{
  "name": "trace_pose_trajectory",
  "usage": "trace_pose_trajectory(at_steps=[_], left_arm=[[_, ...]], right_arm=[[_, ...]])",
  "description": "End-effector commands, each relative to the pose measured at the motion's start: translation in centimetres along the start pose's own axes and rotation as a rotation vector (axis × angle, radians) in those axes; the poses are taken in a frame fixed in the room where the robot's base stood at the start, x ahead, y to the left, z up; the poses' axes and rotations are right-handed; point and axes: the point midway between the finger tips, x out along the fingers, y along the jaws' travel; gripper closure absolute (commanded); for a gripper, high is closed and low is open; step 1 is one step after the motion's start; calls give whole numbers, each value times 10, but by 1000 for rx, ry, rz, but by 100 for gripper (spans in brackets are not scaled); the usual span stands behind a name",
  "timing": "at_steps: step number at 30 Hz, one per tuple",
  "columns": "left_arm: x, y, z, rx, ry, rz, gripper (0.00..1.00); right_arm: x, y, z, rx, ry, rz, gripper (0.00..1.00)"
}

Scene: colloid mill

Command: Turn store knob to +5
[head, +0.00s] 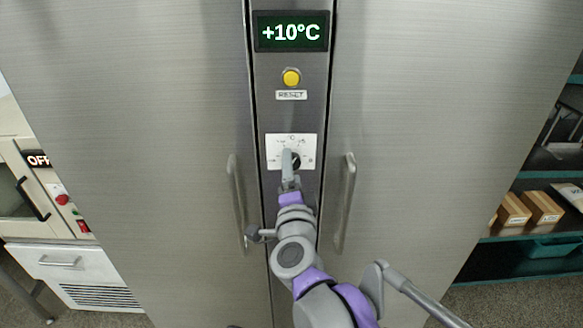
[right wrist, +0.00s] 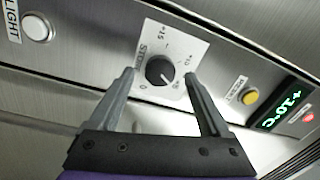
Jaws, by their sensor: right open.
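The store knob (right wrist: 159,69) is a small dark round knob on a white dial plate (right wrist: 176,44) with printed numbers, set in a steel panel. In the head view the plate (head: 309,143) is on the middle column, and the knob (head: 296,160) is partly hidden by my gripper. My right gripper (right wrist: 160,78) is open, with its two fingers on either side of the knob; contact cannot be told. It also shows in the head view (head: 290,163). The display (head: 291,32) reads +10°C. The knob's exact pointing is unclear. My left gripper is out of view.
A yellow reset button (head: 291,77) is above the dial. Two vertical door handles (head: 236,200) and (head: 347,203) flank the column close to my right arm. A white light button (right wrist: 37,27) is on the same panel. Shelves with boxes (head: 541,207) are at the right.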

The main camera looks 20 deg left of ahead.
Motion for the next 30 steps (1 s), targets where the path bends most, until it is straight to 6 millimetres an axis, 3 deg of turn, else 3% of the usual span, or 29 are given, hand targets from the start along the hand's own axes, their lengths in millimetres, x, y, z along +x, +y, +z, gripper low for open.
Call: trace_pose_trajectory(at_steps=[6,12,18,30], left_arm=[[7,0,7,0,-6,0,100],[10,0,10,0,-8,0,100],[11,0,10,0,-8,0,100],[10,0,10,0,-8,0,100]], right_arm=[[-46,1,2,2,-4,0,19],[-76,1,1,1,-4,0,19],[-87,1,1,-1,-2,0,19],[-87,0,0,-1,-1,0,19]])
